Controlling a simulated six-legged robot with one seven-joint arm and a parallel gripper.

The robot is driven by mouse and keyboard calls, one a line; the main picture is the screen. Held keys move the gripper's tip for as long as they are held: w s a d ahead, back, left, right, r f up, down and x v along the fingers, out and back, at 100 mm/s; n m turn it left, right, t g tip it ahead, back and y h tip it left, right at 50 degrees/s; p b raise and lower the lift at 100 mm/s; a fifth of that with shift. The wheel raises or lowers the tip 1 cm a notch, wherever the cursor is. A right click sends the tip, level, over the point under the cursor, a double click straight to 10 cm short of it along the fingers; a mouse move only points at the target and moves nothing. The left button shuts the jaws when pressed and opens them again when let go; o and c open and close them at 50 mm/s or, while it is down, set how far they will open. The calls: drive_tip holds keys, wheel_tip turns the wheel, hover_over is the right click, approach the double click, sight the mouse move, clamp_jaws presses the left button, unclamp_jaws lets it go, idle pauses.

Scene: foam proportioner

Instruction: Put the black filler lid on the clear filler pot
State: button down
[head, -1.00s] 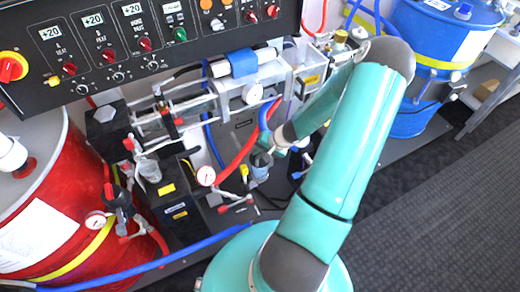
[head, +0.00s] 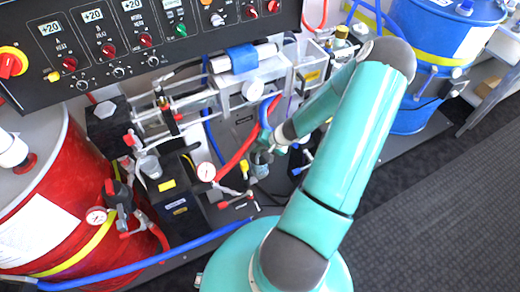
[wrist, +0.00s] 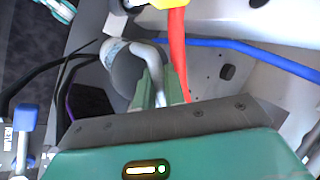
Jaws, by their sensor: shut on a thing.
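The clear filler pot (head: 149,167) shows in the head view as a small see-through cup on a black block at the left of the machine. My gripper (head: 277,146) is small and partly hidden among hoses and fittings, well to the right of the pot. In the wrist view, the green fingers of my gripper (wrist: 165,88) are closed around a pale bent bar (wrist: 152,62). A dark grey rounded piece (wrist: 124,72) shows beside this bar. I cannot tell for sure whether it is the black filler lid. I cannot pick out the lid elsewhere.
A red drum (head: 50,200) stands at the left, a blue drum (head: 415,60) at the back right. A control panel (head: 140,35) overhangs the machine. A red hose (head: 238,155) and a pressure gauge (head: 206,171) lie between gripper and pot. The dark floor at right is clear.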

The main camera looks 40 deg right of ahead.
drive_tip(key=c, duration=1.4)
unclamp_jaws()
